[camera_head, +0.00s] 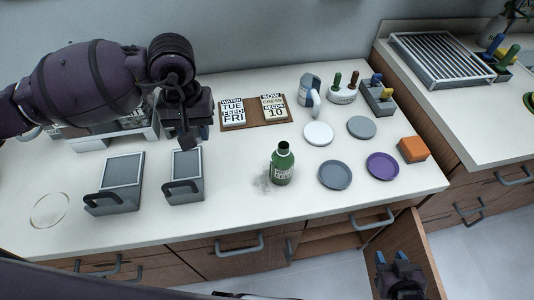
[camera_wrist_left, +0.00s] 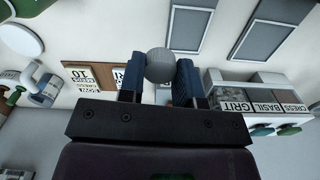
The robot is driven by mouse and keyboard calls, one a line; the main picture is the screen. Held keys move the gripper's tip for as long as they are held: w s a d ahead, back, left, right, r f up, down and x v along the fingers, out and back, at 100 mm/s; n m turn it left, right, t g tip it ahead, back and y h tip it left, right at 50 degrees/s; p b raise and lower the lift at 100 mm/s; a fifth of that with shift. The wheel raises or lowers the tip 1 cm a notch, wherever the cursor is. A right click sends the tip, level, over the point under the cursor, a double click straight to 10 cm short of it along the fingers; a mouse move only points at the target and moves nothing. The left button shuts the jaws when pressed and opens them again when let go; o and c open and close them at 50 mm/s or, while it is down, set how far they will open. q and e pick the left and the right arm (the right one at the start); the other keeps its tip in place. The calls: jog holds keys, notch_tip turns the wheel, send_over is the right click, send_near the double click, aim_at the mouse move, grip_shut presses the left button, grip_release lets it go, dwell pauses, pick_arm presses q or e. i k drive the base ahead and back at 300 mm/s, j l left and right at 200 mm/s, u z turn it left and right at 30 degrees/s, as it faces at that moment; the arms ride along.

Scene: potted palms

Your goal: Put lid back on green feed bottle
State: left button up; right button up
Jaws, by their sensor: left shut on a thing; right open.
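The green feed bottle (camera_head: 282,165) stands upright and open-topped on the white counter, right of the middle in the head view. My left gripper (camera_head: 188,140) is up and to the left of the bottle, over the back of the counter. In the left wrist view, its blue fingers (camera_wrist_left: 160,78) are shut on a round grey piece, which looks like the lid (camera_wrist_left: 160,64). The head view does not clearly show this piece. My right gripper (camera_head: 400,262) is open and empty, low at the right, by the open drawer.
Two grey-topped bins (camera_head: 122,171) (camera_head: 186,165) stand left of the bottle. Grey (camera_head: 335,174), purple (camera_head: 382,165) and white (camera_head: 318,133) saucers lie to its right, with an orange block (camera_head: 413,149) beyond. Signs on a wooden board (camera_head: 252,122) lie behind. The counter between bottle and bins is clear.

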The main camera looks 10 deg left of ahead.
aim_at(282, 162)
jog(key=k+j+z, duration=0.35)
jog(key=j, duration=0.2)
jog(key=k+j+z, duration=0.3)
jog(key=k+j, duration=0.1)
jog(key=j, duration=0.1)
